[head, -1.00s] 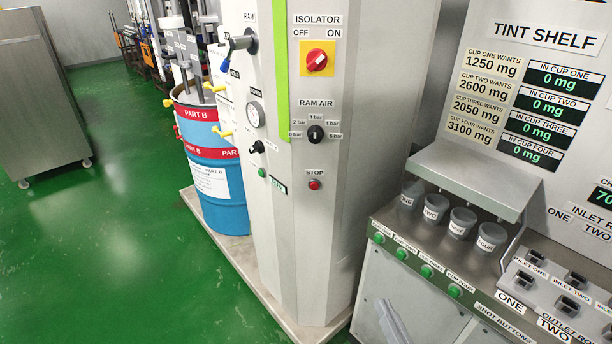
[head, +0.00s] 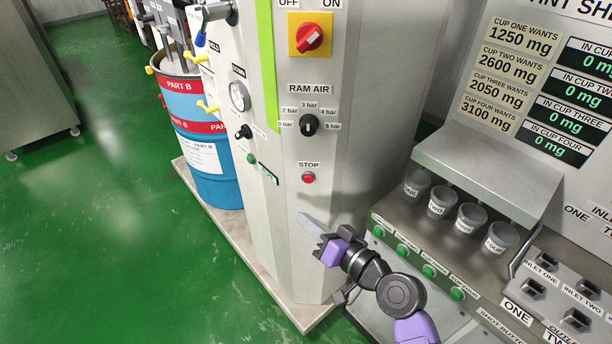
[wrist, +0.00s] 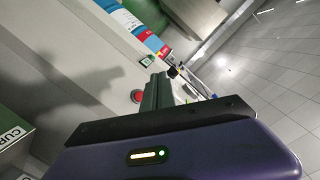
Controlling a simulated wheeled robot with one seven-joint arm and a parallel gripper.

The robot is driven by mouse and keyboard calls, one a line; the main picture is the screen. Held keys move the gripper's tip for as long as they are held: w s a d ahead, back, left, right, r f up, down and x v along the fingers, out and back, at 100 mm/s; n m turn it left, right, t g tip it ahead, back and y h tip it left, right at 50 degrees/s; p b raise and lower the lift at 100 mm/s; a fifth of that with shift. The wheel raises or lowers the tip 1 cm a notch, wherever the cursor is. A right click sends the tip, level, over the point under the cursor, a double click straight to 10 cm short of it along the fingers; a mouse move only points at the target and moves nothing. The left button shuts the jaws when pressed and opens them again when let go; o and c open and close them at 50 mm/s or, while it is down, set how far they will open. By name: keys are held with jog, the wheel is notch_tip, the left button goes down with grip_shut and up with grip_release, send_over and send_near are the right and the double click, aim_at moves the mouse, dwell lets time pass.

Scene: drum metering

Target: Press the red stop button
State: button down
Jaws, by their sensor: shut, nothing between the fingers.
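The red stop button (head: 308,177) sits on the grey cabinet's front face, under a STOP label (head: 309,165). In the wrist view the red button (wrist: 137,96) shows just left of my fingers. My gripper (head: 303,219) is shut and empty. In the head view its fingertips are below the button, pointing up and left toward the cabinet face. In the wrist view my gripper (wrist: 157,88) points away from the camera. The fingertips look apart from the button; the exact gap to the panel is hard to tell.
Above the button are the ram air knob (head: 309,125) and the red isolator switch (head: 309,38). A green button (head: 251,158) is to its left. The tint shelf with cups (head: 443,201) and green shot buttons (head: 403,251) stands close on the right. Green floor is open at left.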

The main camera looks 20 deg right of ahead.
aim_at(308, 179)
jog(key=shift+w+d, duration=0.1)
jog(key=shift+w, duration=0.05)
jog(key=w+d+b, duration=0.1)
jog(key=w+d, duration=0.3)
jog(key=w, duration=0.3)
jog(key=shift+w+b, duration=0.3)
jog(key=shift+b, duration=0.1)
jog(key=shift+w, duration=0.1)
dwell(2.0)
jog(key=shift+w+d+b, duration=0.15)
jog(key=shift+w+b, duration=0.15)
jog(key=shift+b, duration=0.05)
jog(key=shift+w+d+b, duration=0.2)
jog(key=shift+w+b, duration=0.1)
jog(key=shift+w, duration=0.05)
dwell(0.7)
dwell(0.3)
jog(key=shift+s+a, duration=0.35)
jog(key=shift+s, duration=0.4)
